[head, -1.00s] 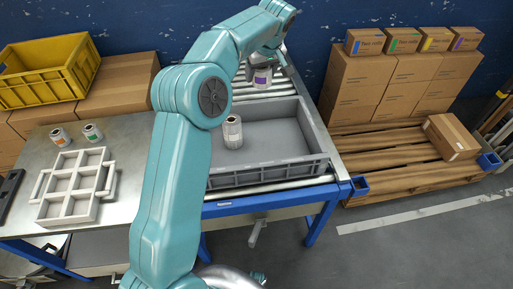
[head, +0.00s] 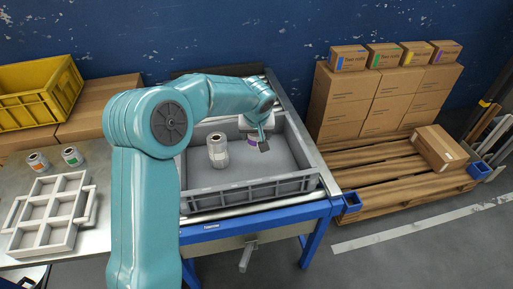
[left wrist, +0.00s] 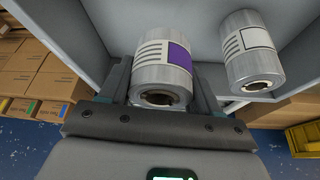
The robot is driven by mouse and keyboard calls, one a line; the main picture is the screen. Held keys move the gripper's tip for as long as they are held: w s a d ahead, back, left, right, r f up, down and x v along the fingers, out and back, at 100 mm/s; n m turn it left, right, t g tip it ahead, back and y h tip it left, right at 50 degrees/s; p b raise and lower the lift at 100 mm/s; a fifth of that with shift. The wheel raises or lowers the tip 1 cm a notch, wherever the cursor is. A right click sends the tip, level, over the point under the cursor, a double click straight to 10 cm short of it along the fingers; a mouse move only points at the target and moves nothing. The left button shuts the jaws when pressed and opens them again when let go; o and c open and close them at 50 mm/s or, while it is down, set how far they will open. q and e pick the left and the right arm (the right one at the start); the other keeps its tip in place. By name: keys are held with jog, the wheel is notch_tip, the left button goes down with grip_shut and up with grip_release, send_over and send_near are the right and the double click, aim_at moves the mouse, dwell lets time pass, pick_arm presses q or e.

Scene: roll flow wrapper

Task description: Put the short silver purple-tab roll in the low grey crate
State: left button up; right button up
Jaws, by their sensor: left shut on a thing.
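The short silver roll with a purple tab (head: 252,141) is held between the fingers of my left gripper (head: 257,142), inside the outline of the low grey crate (head: 255,190). Part of the roll is hidden by the gripper in the head view. In the left wrist view, the silver purple-tab roll (left wrist: 160,75) sits between both fingers, with its open core end facing the gripper. I cannot tell whether the roll touches the crate floor. My right gripper is not in view.
Another silver roll (head: 218,150) stands upright in the crate, left of the held one, and shows in the left wrist view (left wrist: 250,55). A white divided tray (head: 50,212) and two small rolls, orange-tab (head: 38,162) and green-tab (head: 72,156), are at left. The crate's right floor is clear.

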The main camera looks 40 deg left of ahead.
pick_arm(q)
notch_tip(320, 180, down, 6)
jog(key=shift+r+b, duration=0.2)
jog(key=shift+b, duration=0.2)
jog(key=shift+r, duration=0.1)
jog(key=shift+f+b, duration=0.7)
jog(key=shift+b, duration=0.25)
jog(key=shift+r, duration=0.1)
jog(key=o, duration=1.1)
jog(key=shift+o, duration=0.2)
